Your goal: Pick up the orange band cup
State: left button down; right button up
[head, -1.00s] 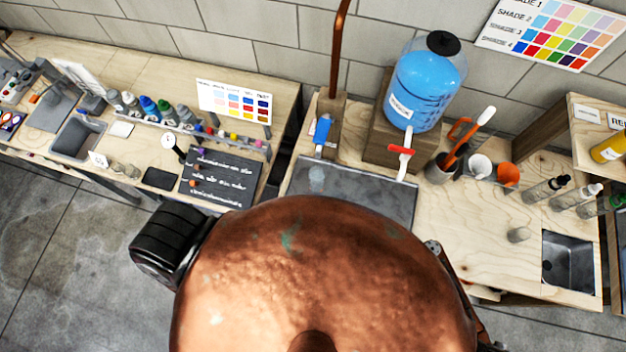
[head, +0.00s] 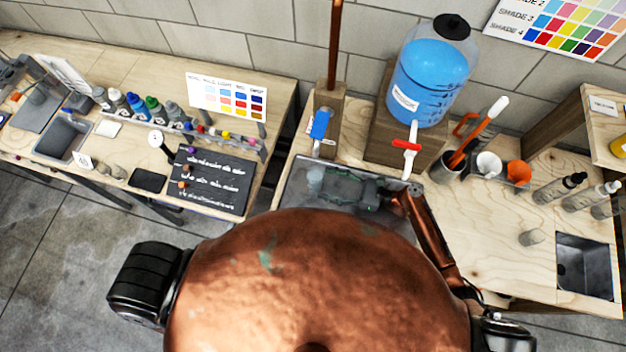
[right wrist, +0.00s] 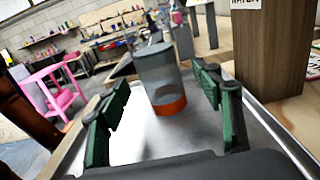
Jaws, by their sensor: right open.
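The orange band cup (right wrist: 157,72) is a clear grey cup with an orange band round its base. It stands upright on the grey metal tray (right wrist: 200,140) in the right wrist view. In the head view the cup (head: 315,180) shows faintly at the left of the tray (head: 292,195). My right gripper (head: 345,189) is just right of it, low over the tray. Its two green-padded fingers (right wrist: 160,95) are open, and the cup lies ahead in the gap between them. I cannot tell whether they touch it. My left gripper is not in view.
A blue water jug (head: 430,75) with a red-handled tap (head: 406,146) stands on a wooden block behind the tray. A wooden post with a blue lever (head: 320,124) is close behind the cup. Cups and bottles stand to the right.

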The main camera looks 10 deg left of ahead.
aim_at(315, 181)
jog(key=shift+a, duration=0.45)
jog(key=a, duration=0.3)
jog(key=shift+a+f+p, duration=0.1)
jog(key=shift+a+p, duration=0.2)
jog(key=shift+p, duration=0.05)
jog(key=shift+a+f, duration=0.1)
jog(key=shift+a, duration=0.1)
jog(key=shift+c, duration=0.7)
jog(key=c, duration=1.4)
jog(key=shift+r, duration=0.3)
